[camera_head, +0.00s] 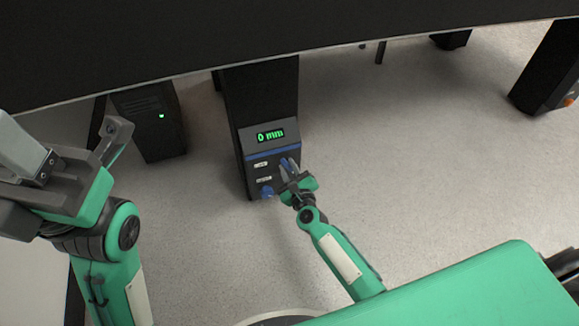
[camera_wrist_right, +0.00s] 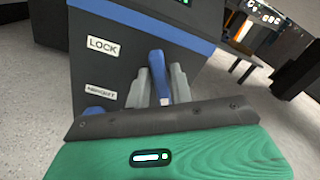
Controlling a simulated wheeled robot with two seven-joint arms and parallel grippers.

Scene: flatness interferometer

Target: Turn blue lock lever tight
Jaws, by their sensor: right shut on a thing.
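The blue lock lever (camera_wrist_right: 157,72) sticks out from the dark control post (camera_head: 232,122), beside the white LOCK label (camera_wrist_right: 102,46). It points up and down in the right wrist view. My right gripper (camera_head: 289,170) is at the front of the post, shut on this lever. In the right wrist view one grey finger stands on each side of it (camera_wrist_right: 160,88). The lower end of the lever is hidden behind the gripper body. My left gripper (camera_head: 72,158) is open and empty at the left of the head view, far from the post.
A display (camera_head: 270,136) on the post reads "0 mm". A second blue control (camera_head: 266,191) sits below, by a lower label. A large dark tabletop (camera_head: 290,45) overhangs the post. A black box (camera_head: 150,125) with a green light stands to the left. Floor (camera_head: 420,150) at right is clear.

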